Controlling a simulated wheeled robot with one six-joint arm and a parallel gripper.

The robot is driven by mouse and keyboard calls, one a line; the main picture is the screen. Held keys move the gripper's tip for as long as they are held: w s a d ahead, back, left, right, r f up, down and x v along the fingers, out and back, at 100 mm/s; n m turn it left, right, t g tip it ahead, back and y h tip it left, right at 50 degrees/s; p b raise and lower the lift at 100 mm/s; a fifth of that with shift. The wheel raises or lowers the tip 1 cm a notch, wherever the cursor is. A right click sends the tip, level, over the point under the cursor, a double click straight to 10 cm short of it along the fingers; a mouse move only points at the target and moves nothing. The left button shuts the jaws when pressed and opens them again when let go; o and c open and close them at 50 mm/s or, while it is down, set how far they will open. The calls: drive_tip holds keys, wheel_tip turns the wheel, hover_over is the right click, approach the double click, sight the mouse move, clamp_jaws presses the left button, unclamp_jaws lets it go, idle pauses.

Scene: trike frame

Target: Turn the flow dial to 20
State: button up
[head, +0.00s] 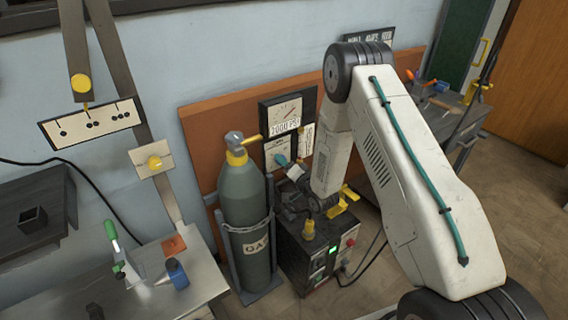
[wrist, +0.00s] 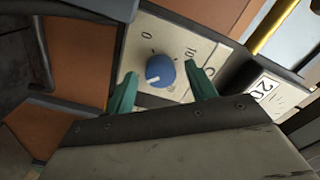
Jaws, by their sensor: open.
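The blue flow dial (wrist: 160,73) sits on a pale scale plate (wrist: 172,28) in the wrist view. Its white mark is at the dial's lower left in that picture. The scale shows 0 and 10; a further character at the right is partly hidden by a finger. My gripper (wrist: 160,69) is open, with one teal finger on each side of the dial. I cannot tell whether either finger touches it. In the head view the dial plate (head: 273,147) is below the gauge, partly covered by my gripper.
A card reading 20 (wrist: 264,87) is right of the plate. In the head view, the gauge (head: 287,110) reads 2000 PSI. A grey gas cylinder (head: 243,195) stands close left of my wrist, and a dark machine (head: 310,255) stands below it.

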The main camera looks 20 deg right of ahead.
drive_tip(key=shift+w+a, duration=0.15)
drive_tip(key=shift+w, duration=0.3)
drive_tip(key=c, duration=1)
drive_tip(key=shift+n, duration=8.8)
